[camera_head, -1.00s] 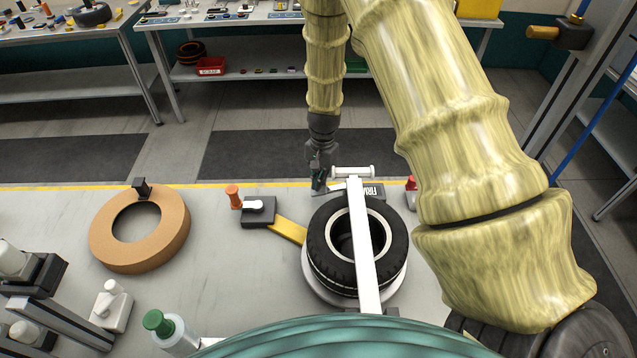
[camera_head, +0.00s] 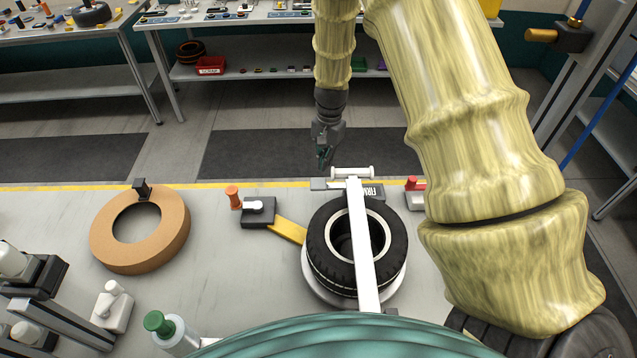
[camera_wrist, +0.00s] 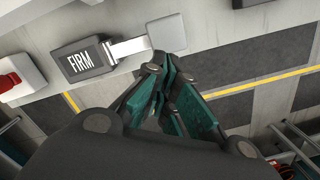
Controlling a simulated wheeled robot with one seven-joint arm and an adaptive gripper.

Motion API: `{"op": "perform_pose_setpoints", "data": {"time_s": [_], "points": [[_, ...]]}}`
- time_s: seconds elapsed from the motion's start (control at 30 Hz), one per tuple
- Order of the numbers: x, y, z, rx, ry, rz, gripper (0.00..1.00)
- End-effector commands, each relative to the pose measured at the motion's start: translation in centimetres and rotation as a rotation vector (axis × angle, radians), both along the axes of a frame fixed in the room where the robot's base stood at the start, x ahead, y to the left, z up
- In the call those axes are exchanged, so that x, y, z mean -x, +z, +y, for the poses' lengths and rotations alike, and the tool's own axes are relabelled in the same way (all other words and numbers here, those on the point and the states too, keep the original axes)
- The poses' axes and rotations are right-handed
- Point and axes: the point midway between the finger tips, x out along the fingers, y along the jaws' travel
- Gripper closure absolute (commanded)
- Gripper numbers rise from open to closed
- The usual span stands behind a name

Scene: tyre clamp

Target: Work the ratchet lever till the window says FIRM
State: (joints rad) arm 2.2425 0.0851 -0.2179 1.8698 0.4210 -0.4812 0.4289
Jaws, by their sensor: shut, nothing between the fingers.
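A black tyre (camera_head: 320,248) lies flat on a round grey base, with a white clamp bar (camera_head: 361,235) across it. The dark ratchet box at the bar's far end has a window (camera_head: 373,191) reading FIRM; the same word shows in the wrist view (camera_wrist: 80,62). A short metal lever with a pale end pad (camera_wrist: 166,33) sticks out of the box; in the head view the pad (camera_head: 318,184) lies at the box's left. My gripper (camera_head: 325,163) is shut and empty, above and beyond the pad. In the wrist view its fingertips (camera_wrist: 160,75) appear just below the pad, apparently clear of it.
A red-handled part (camera_head: 415,184) is right of the ratchet box. An orange-knobbed dark block (camera_head: 258,210) with a yellow arm stands left of the tyre. A tan ring (camera_head: 180,240) and a green-capped bottle (camera_head: 175,332) are farther left. Open floor lies beyond the yellow-striped bench edge.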

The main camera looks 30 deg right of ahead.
Motion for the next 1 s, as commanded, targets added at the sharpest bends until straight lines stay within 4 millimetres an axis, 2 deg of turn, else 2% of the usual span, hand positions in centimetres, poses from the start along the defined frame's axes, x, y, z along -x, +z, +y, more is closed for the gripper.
{"op": "perform_pose_setpoints", "data": {"time_s": [0.2, 0.4, 0.6, 1.0], "points": [[-0.3, 3.9, -0.4, 0.002, 0.000, -0.003, 1.00], [-0.4, 6.0, -0.6, 0.001, 0.000, -0.002, 1.00], [-0.4, 6.7, -0.7, 0.001, 0.000, -0.001, 1.00], [-0.4, 6.8, -0.7, 0.001, 0.000, -0.001, 1.00]]}}
